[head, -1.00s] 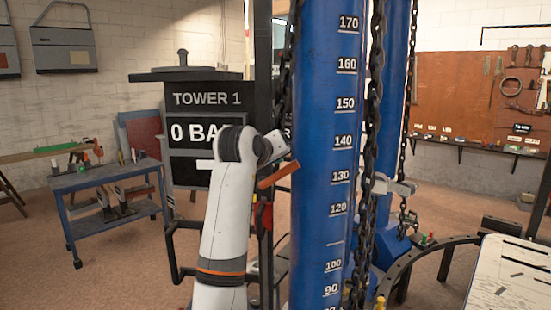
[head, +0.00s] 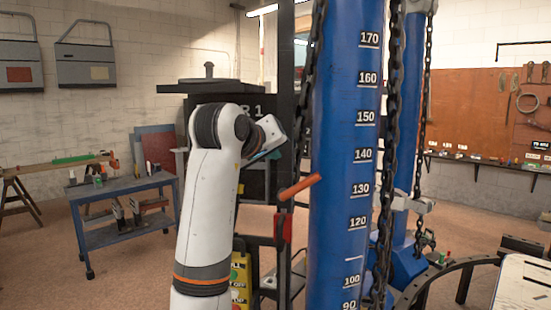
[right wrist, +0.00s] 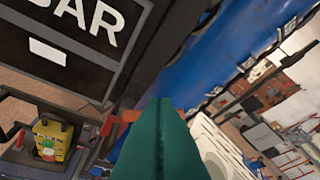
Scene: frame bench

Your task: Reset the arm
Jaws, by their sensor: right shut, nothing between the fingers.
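An orange lever (head: 300,187) tilts up to the right, above a red part (head: 283,226) beside the blue tower (head: 340,150). My right gripper (head: 268,152) is left of and above the lever in the head view, apart from it. In the right wrist view, its green fingers (right wrist: 168,105) are shut and empty. A red-orange piece (right wrist: 128,116) shows just left of the fingertips there; I cannot tell its distance. My own arm hides most of the dark display panel (head: 254,182). My left gripper is not in view.
Chains (head: 388,130) hang along the tower. A yellow control box (head: 241,280) stands behind my arm and also shows in the right wrist view (right wrist: 50,138). A blue cart (head: 125,185) with tools is at left. A curved black beam (head: 430,280) is at lower right.

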